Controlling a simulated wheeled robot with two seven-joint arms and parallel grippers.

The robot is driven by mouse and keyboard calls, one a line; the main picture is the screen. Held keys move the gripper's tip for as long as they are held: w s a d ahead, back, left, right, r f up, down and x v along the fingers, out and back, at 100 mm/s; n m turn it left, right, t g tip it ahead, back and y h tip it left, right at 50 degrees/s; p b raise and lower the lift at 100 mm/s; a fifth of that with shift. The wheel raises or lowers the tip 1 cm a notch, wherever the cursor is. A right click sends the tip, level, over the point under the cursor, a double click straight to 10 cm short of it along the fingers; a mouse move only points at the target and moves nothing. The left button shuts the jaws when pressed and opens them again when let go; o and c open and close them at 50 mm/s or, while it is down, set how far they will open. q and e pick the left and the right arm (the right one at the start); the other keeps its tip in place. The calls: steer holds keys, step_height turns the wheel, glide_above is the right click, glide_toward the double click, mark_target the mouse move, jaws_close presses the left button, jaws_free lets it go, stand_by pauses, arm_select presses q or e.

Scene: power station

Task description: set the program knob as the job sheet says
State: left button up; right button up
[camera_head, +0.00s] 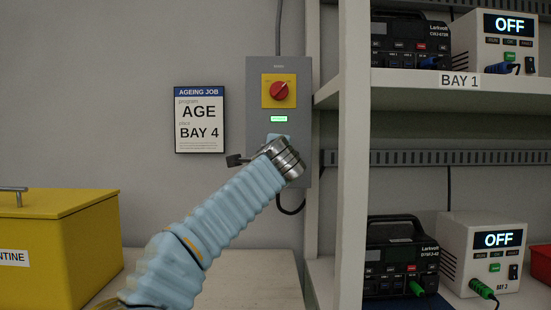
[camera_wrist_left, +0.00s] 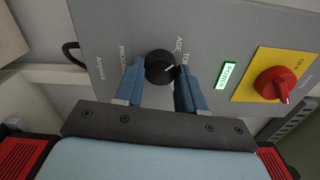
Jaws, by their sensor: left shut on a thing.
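The job sheet (camera_head: 200,120) on the wall reads "AGEING JOB", program "AGE", place "BAY 4". The grey control box (camera_head: 252,105) is to its right, with its lower part behind my left arm. In the left wrist view the black program knob (camera_wrist_left: 159,65) sits between the blue fingers of my left gripper (camera_wrist_left: 161,80), which is shut on it. The knob's white mark points up and right in that view, near the "AGE" label and a partly hidden "TO..." label. I cannot tell exactly which it meets. My right gripper is in neither view.
A red rotary switch (camera_head: 279,91) on a yellow plate and a lit green display (camera_head: 279,118) are on the box. A shelf (camera_head: 420,92) on the right holds devices showing "OFF". A yellow bin (camera_head: 65,235) stands at lower left.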

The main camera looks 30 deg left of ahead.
arm_select(q)
steer(key=shift+f+n, duration=0.15)
steer(key=shift+n, duration=0.45)
steer(key=o, duration=1)
steer(key=shift+o, duration=0.2)
steer(key=b+v, duration=0.3)
steer(key=v, duration=1)
steer(key=shift+s+d+b, duration=0.25)
steer(key=shift+s+b, duration=0.05)
steer(key=shift+b, duration=0.05)
